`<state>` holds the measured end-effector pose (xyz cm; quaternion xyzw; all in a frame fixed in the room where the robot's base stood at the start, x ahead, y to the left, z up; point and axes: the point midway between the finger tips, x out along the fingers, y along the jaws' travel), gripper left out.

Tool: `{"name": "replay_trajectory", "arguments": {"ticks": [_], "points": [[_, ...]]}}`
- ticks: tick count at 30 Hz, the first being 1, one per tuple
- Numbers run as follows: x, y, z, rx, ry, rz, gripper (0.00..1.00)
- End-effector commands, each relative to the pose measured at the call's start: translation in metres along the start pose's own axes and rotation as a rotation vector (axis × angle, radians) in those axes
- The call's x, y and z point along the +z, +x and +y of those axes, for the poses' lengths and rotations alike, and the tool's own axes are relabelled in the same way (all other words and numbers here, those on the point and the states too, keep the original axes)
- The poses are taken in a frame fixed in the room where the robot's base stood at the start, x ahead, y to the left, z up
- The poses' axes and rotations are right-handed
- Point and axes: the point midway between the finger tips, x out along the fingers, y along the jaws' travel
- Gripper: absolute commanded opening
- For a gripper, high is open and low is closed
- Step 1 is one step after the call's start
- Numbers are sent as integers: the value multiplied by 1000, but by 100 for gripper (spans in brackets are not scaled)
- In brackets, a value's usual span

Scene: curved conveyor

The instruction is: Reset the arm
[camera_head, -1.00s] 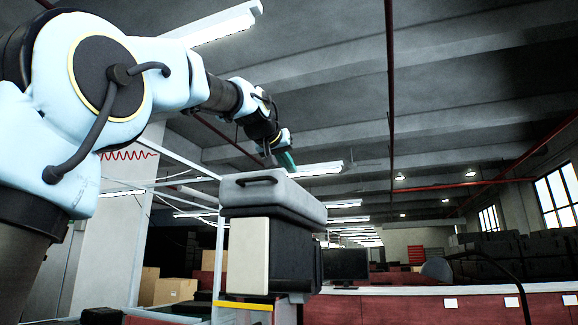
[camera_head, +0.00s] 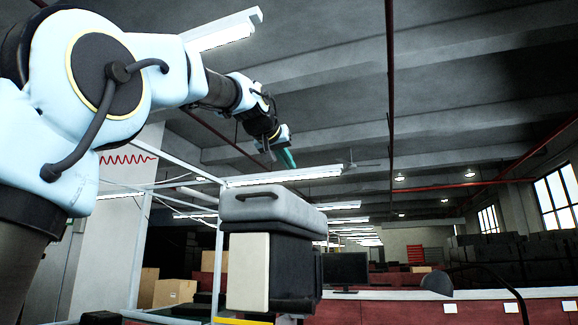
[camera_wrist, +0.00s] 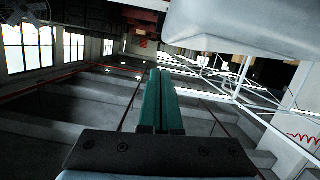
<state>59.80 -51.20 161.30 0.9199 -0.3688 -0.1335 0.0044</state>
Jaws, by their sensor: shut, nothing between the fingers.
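My gripper (camera_head: 288,158) is at the end of my arm, raised in the upper middle of the head view. It is above the grey padded top of a dark box-shaped unit and apart from it. In the wrist view my gripper (camera_wrist: 160,72) shows two green fingers lying side by side, closed with nothing between them. My arm reaches in from the left of the head view.
The grey-topped unit (camera_head: 265,205) stands below my gripper; a pale padded surface, probably its top, fills the upper right of the wrist view. A white frame (camera_head: 215,240) stands behind it. Cardboard boxes (camera_head: 175,292) and a monitor (camera_head: 346,268) are farther back. Open air lies to the right.

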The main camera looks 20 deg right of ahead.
Motion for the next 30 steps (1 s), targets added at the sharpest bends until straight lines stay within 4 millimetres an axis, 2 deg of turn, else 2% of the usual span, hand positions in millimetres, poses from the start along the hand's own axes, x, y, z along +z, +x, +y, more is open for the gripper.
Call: {"name": "replay_trajectory", "arguments": {"ticks": [1, 6, 12, 18, 30], "points": [[5, -11, 0, -1, 1, 5, 0], [6, -44, 1, 0, 0, 5, 0], [4, -76, 2, 0, 1, 4, 0], [3, -88, 2, 0, 1, 3, 0], [3, -89, 2, 0, 1, 3, 0]]}}
